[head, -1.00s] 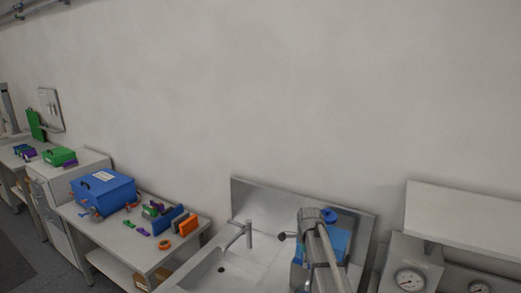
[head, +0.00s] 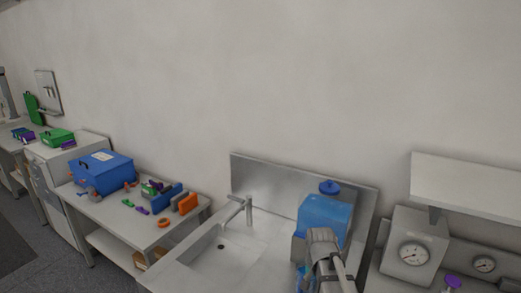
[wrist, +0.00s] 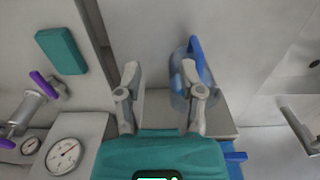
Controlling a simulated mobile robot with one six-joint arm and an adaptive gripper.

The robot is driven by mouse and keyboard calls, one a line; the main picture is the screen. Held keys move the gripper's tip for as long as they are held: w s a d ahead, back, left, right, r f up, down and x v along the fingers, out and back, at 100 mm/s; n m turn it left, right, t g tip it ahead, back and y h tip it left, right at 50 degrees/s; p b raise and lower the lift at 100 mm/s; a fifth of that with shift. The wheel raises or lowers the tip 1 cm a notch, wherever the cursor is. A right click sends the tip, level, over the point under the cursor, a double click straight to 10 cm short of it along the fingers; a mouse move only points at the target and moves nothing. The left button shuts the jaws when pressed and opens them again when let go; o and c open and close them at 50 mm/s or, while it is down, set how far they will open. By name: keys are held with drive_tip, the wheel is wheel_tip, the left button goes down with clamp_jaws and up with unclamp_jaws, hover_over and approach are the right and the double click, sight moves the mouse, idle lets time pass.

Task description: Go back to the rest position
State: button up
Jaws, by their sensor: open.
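My gripper (wrist: 162,85) shows in the wrist view with its two grey fingers spread apart and nothing between them. It is over a grey surface, close to a clear vessel with a blue handle (wrist: 196,58) that lies behind and beside the right finger. In the head view my grey arm (head: 326,262) rises from the bottom edge, in front of a blue container (head: 325,214) with a dark blue cap. The fingers cannot be made out in that view.
A steel sink with a tap (head: 248,210) is left of my arm. Gauges (head: 413,254) stand to the right under a shelf (head: 470,180). A bench at left holds a blue box (head: 102,171) and small coloured parts. A teal block (wrist: 62,50) is at the wrist view's upper left.

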drive_tip(key=s+f+n+b, duration=0.2)
drive_tip(key=s+f+n, duration=0.1)
drive_tip(key=s+n, duration=0.2)
drive_tip(key=shift+s+n, duration=0.4)
drive_tip(key=shift+s, duration=0.4)
drive_tip(key=shift+s+f, duration=0.1)
idle(0.9)
